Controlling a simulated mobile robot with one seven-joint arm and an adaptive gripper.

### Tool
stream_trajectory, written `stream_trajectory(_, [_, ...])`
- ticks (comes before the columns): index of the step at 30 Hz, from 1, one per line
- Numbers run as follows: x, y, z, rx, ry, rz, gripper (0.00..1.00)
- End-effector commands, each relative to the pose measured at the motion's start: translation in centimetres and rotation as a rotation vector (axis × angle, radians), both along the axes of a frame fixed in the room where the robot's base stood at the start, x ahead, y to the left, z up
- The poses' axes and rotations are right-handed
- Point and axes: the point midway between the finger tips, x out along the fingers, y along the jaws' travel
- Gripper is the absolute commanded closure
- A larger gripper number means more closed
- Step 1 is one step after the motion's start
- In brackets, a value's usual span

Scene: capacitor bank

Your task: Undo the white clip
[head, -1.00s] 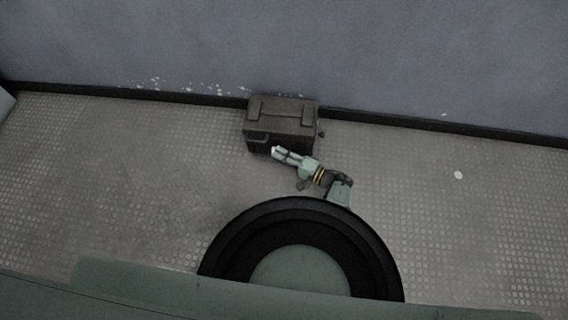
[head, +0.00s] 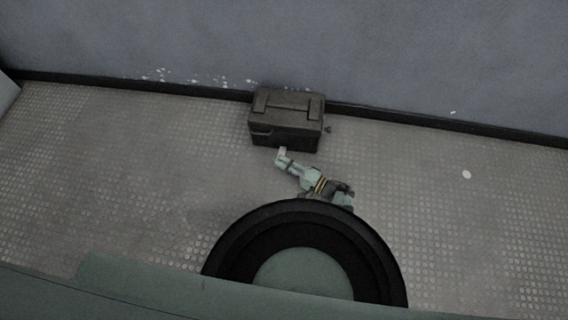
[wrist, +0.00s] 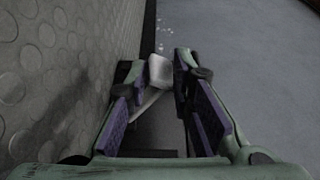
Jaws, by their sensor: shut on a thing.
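The white clip (wrist: 160,72) shows between my fingertips in the wrist view, with a thin pale strip (wrist: 146,104) running down from it. My gripper (wrist: 160,78) is shut on the clip. In the head view the clip is a small pale spot (head: 282,151) at the tip of my gripper (head: 284,159), by the lower front edge of a dark box (head: 286,135). My fingers hide part of the clip. I cannot tell whether it still touches the box.
The box stands on the studded floor (head: 130,150) close to the grey wall (head: 400,60). A dark skirting (head: 450,126) runs along the wall's foot. A small white disc (head: 466,174) lies on the floor to the right. The floor on both sides is otherwise clear.

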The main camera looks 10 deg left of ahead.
Motion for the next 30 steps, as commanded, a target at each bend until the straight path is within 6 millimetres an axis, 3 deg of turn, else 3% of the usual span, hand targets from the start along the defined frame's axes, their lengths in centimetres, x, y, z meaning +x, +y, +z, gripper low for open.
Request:
stream_trajectory(14, [0.63,-0.42,-0.07,-0.007,-0.004,-0.019,1.0])
stream_trajectory(15, [0.64,-0.44,-0.07,-0.007,-0.004,-0.019,0.78])
stream_trajectory(18, [0.6,-0.43,-0.06,-0.007,-0.004,-0.018,0.71])
stream_trajectory(30, [0.62,-0.23,0.68,-0.005,-0.003,-0.012,0.71])
